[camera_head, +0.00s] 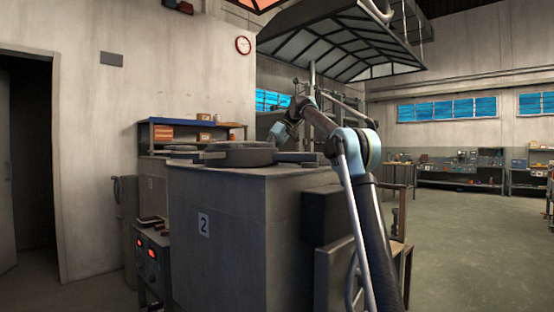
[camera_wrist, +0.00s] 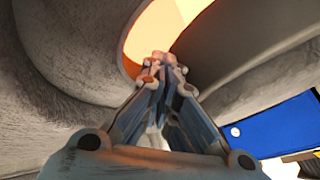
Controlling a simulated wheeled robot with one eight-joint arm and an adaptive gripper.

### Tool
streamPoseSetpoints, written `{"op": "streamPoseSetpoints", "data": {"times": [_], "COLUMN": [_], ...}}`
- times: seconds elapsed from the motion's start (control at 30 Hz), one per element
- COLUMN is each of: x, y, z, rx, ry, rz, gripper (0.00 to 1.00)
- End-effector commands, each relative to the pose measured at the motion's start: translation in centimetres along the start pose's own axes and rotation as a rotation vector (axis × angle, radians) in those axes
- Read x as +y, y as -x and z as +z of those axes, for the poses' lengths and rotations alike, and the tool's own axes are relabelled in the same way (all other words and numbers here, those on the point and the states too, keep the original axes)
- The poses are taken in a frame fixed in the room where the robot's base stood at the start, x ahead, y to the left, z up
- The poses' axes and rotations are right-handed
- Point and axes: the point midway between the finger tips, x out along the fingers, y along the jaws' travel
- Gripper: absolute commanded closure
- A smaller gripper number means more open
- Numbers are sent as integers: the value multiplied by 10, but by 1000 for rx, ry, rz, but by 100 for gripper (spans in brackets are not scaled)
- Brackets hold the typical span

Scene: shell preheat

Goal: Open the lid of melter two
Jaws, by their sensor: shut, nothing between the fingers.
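Melter two (camera_head: 215,235) is a tall grey block with a "2" plate on its front. Its thick round grey lid (camera_head: 238,154) shows on the top. In the wrist view a bright orange glow (camera_wrist: 160,25) shows between curved, rough grey surfaces (camera_wrist: 70,50), so part of the hot opening is exposed. I cannot tell exactly how far the lid is off it. My gripper (camera_head: 278,140) is low over the top, just right of the lid. In the wrist view my gripper (camera_wrist: 163,62) is shut and empty, its fingertips in front of the glow; contact is unclear.
A control box with red displays (camera_head: 152,254) stands left of the melter. A shelf with boxes (camera_head: 190,133) is behind it. A dark hood (camera_head: 345,40) hangs above. Workbenches (camera_head: 460,172) line the far right wall. The floor (camera_head: 470,240) at right is clear.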

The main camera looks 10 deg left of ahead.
Motion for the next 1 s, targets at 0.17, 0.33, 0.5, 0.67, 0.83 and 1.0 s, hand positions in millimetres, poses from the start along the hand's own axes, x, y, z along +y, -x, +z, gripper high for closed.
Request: {"op": "streamPoseSetpoints", "data": {"times": [0.17,0.33,0.5,0.67,0.83,1.0], "x": [-34,-68,-105,-142,-177,-209], "y": [-23,-44,-64,-81,-95,-105], "z": [-10,-15,-17,-11,-2,11], "rx": [-17,-17,-62,-73,-122,-130], "ry": [31,30,113,135,226,240], "rz": [-18,-18,-63,-74,-123,-130], "gripper": [100,100,100,100,100,100]}}
